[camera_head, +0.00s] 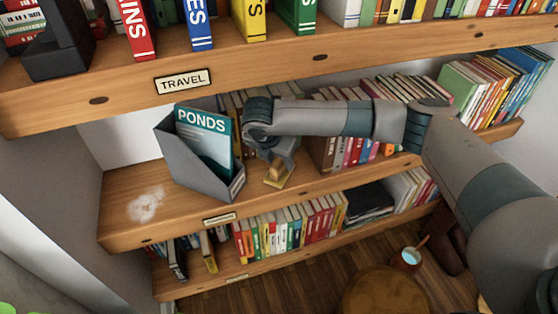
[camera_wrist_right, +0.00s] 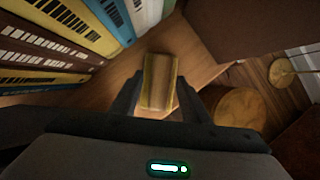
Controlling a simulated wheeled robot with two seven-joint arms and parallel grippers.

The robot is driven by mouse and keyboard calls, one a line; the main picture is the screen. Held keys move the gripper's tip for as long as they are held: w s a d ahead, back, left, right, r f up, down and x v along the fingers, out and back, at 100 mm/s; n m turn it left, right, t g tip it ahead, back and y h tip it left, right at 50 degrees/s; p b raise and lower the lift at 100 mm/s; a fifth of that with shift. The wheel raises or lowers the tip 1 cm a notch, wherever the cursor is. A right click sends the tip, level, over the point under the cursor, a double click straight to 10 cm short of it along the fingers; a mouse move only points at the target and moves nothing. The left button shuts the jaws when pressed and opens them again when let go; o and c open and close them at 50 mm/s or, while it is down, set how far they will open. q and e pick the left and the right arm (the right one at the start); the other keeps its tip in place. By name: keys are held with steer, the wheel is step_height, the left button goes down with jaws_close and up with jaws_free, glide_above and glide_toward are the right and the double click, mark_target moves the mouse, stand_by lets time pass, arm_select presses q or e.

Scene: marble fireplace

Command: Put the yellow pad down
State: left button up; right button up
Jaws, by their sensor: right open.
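The yellow pad (camera_head: 277,177) is a small block on the middle wooden shelf, just right of the grey magazine holder. In the right wrist view the pad (camera_wrist_right: 158,80) lies between the two dark fingers, with its far end beyond them. It appears to rest on the shelf; its underside is hidden. My right gripper (camera_head: 276,165) is open around the pad, low over the shelf. In the wrist view the fingers (camera_wrist_right: 158,95) stand one on each side, and I cannot tell whether either touches it. My left gripper is not in view.
The grey magazine holder (camera_head: 200,175) holds a teal PONDS book (camera_head: 203,138). A pale dusty patch (camera_head: 146,204) marks the bare shelf (camera_head: 120,187) at left. Books (camera_head: 365,120) stand behind and right of the gripper. The TRAVEL shelf (camera_head: 280,60) overhangs above; a round stool (camera_head: 385,290) stands below.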

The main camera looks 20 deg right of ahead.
steer(key=shift+s+a+r, duration=0.1)
steer(key=shift+a+r, duration=0.05)
steer(key=shift+r, duration=0.25)
arm_select(q)
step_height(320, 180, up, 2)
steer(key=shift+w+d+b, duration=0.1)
steer(key=shift+b, duration=0.2)
arm_select(e)
steer(key=s+a, duration=0.8)
steer(key=s, duration=0.1)
steer(key=shift+a+r, duration=0.15)
steer(key=shift+w, duration=0.1)
